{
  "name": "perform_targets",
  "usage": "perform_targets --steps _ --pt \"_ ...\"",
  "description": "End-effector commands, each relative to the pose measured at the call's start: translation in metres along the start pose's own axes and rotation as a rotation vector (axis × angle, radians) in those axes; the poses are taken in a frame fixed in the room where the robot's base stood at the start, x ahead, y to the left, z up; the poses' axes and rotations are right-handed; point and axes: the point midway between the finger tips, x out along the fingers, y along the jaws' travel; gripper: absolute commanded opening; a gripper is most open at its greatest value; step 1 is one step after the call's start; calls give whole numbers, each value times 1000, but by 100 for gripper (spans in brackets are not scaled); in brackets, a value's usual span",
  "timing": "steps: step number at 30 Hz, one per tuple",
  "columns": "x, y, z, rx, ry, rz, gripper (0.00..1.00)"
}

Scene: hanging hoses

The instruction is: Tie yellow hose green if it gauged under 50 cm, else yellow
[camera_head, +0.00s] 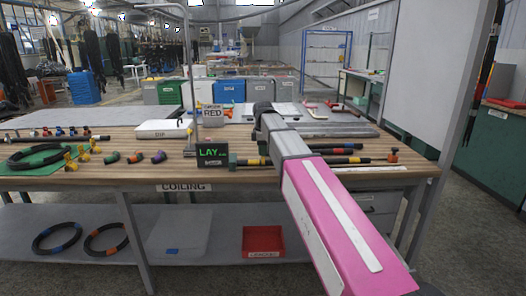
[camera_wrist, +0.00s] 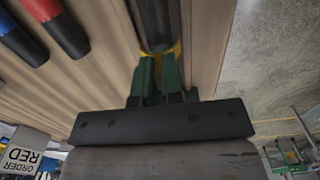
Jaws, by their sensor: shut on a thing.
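In the wrist view my gripper (camera_wrist: 159,68) has green fingers shut on a dark hose with a yellow band (camera_wrist: 160,50), close above the wooden table. In the head view my pink arm and grey wrist reach over the table's right half and hide the fingertips. Dark hoses with yellow bands (camera_head: 354,160) lie near the front edge there; which one I hold is hard to tell. Yellow ties (camera_head: 69,161) and green ties (camera_head: 111,158) stand at the table's left front. A small black display (camera_head: 212,156) reads "LAY" in green, with smaller, unreadable text below.
Hoses with red (camera_wrist: 63,30) and blue bands lie beside the held one. An "ORDER RED" sign (camera_head: 213,114) stands behind the display. A green mat (camera_head: 30,160) with a black coil is at left. Coiled hoses (camera_head: 57,238) and a red tray (camera_head: 263,242) are on the lower shelf.

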Motion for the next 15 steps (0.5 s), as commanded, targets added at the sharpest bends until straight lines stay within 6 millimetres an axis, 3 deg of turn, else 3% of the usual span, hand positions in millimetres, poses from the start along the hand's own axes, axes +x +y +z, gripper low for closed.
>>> perform_targets --steps 15 --pt "6 0 0 0 0 0 0"
